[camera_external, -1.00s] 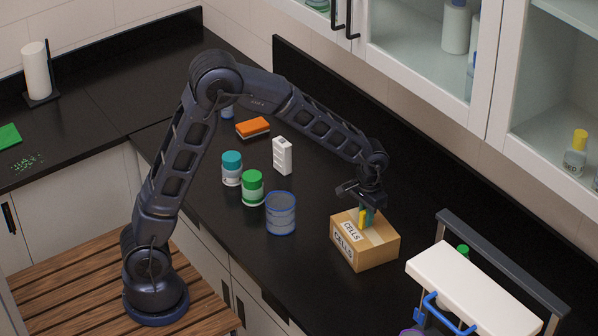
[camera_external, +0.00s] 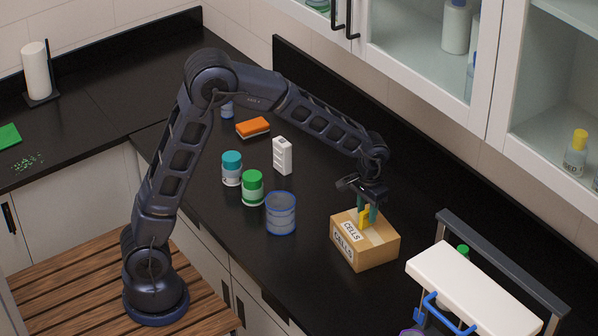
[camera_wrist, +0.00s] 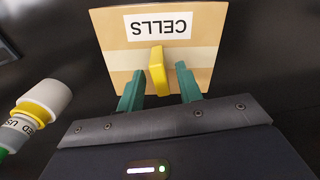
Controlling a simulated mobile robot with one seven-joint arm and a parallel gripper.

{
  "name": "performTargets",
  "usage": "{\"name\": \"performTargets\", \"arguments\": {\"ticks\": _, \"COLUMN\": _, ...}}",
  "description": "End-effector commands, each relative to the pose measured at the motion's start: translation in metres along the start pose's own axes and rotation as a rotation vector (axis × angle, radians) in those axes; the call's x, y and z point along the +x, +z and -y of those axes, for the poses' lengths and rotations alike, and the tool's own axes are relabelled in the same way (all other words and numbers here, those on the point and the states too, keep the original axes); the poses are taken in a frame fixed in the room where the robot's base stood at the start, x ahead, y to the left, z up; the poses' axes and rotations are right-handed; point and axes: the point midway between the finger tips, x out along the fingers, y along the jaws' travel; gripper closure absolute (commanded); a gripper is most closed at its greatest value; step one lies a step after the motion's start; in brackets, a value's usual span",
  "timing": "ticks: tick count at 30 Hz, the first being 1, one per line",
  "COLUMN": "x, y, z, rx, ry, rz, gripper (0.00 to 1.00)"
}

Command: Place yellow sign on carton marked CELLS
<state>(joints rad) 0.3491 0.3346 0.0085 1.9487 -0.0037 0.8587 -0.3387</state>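The carton marked CELLS (camera_external: 376,252) stands on the black counter in the external view, with labels on its top and side. Its top (camera_wrist: 205,45) fills the upper middle of the wrist view. The small yellow sign (camera_external: 363,219) stands on the carton top and also shows in the wrist view (camera_wrist: 157,72), just beside the top label. My gripper (camera_external: 367,213) is over the carton, its teal fingers on either side of the sign. In the wrist view my gripper (camera_wrist: 159,69) is open, with a gap between the sign and each finger. The sign's underside is hidden.
A blue-rimmed can (camera_external: 281,213), a green-lidded jar (camera_external: 252,188) and a teal-lidded jar (camera_external: 232,169) stand left of the carton. A white-topped stand (camera_external: 475,290) is close on the right. A bottle (camera_wrist: 38,112) shows at left in the wrist view.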

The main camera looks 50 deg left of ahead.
Motion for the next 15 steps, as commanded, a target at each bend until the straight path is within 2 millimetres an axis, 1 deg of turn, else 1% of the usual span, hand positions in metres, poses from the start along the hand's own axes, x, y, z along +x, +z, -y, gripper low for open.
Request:
{"name": "performTargets", "arguments": {"ticks": 1, "x": -0.011, "y": 0.0, "z": 0.0, "rx": 0.0, "ry": 0.002, "rz": -0.004, "gripper": 0.64}}
{"name": "performTargets", "arguments": {"ticks": 9, "x": -0.063, "y": 0.0, "z": 0.0, "rx": -0.001, "ry": 0.001, "rz": -0.004, "gripper": 0.64}}
{"name": "performTargets", "arguments": {"ticks": 12, "x": -0.078, "y": 0.0, "z": 0.0, "rx": -0.001, "ry": 0.001, "rz": -0.003, "gripper": 0.64}}
{"name": "performTargets", "arguments": {"ticks": 15, "x": -0.089, "y": 0.0, "z": 0.0, "rx": -0.001, "ry": 0.0, "rz": -0.001, "gripper": 0.64}}
